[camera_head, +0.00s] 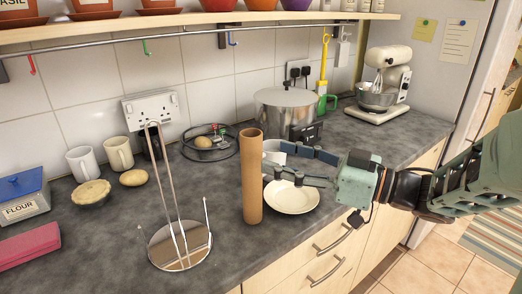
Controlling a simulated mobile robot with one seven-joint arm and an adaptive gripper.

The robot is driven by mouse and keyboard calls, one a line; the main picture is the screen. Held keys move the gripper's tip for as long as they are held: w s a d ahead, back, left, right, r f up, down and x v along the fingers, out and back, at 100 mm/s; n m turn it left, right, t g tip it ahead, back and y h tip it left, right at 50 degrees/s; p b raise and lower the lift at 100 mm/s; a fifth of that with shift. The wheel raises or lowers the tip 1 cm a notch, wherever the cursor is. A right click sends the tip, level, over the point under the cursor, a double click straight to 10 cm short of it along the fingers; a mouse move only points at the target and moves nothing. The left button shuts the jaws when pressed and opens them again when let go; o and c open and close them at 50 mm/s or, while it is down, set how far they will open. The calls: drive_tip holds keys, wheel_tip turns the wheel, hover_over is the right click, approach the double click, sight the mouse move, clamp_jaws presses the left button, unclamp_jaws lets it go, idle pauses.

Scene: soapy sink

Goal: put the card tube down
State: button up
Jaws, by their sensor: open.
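The card tube (252,178) is a tall brown cylinder. It stands upright on the grey counter (110,235), near the front edge. My gripper (270,163) reaches in from the right. Its jaws are open, with dark fingers pointing left toward the tube. The fingertips are close to the tube's right side; I cannot tell whether they touch it. A cream plate (292,199) lies just right of the tube, partly under my gripper. A white cup (272,150) behind the fingers is partly hidden.
A metal holder with thin rods (180,248) stands left of the tube. Behind are a wire basket (209,144), a large pot (284,112) and a stand mixer (385,82). Mugs, a pie and a flour box (22,196) are at left.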

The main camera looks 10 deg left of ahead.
drive_tip(key=v, duration=0.4)
drive_tip(key=shift+s+d, duration=0.15)
drive_tip(key=shift+d, duration=0.25)
